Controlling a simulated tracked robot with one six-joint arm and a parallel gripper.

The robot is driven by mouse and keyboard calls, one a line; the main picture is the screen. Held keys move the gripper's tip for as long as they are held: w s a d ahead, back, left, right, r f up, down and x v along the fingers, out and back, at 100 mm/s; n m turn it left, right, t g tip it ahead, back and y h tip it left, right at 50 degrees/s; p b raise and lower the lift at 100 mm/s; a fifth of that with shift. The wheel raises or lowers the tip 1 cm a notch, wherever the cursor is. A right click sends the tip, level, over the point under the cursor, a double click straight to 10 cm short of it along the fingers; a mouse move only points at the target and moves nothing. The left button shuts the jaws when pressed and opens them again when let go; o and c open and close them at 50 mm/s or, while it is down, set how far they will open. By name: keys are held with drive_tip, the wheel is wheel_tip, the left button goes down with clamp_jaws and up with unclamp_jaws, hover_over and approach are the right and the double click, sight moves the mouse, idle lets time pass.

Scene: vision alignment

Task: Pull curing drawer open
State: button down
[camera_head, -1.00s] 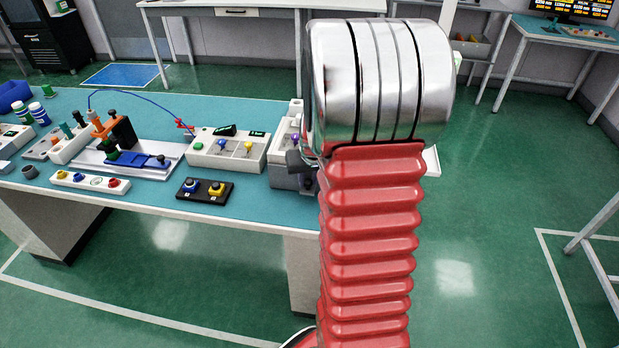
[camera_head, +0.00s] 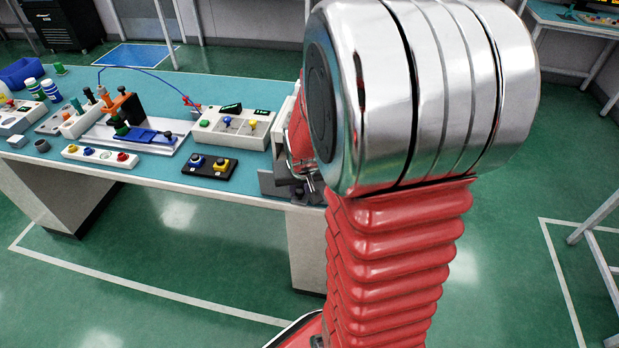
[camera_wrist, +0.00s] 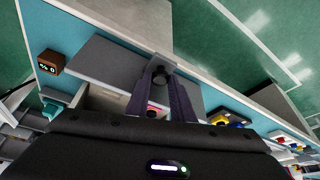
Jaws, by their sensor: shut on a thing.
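The curing drawer's grey front (camera_wrist: 105,68) spans the middle of the wrist view, with a dark round handle (camera_wrist: 160,70) at its centre. My gripper (camera_wrist: 158,84) is shut on this handle, one dark finger on each side. Behind the front, a pale drawer interior shows, with a small pinkish-red thing (camera_wrist: 152,111) partly hidden between the fingers; the drawer looks partly open. In the head view, part of the grey drawer (camera_head: 273,184) shows at the bench's right end, near the front edge. My arm hides the rest of it and most of the gripper there.
The teal bench (camera_head: 150,178) carries a box with colored knobs (camera_head: 232,127), a two-button panel (camera_head: 208,166), a white strip (camera_head: 100,156) and a blue-and-orange fixture (camera_head: 130,120). A small dark display (camera_wrist: 50,62) stands beside the drawer. Green floor is clear before the bench.

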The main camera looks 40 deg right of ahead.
drive_tip(key=shift+w, duration=0.1)
drive_tip(key=c, duration=1.9)
unclamp_jaws()
drive_tip(key=shift+o, duration=0.4)
drive_tip(key=shift+r, duration=0.15)
drive_tip(key=v, duration=1.3)
drive_tip(key=shift+s+r, duration=0.15)
drive_tip(key=shift+s, duration=0.1)
drive_tip(key=shift+a, duration=0.1)
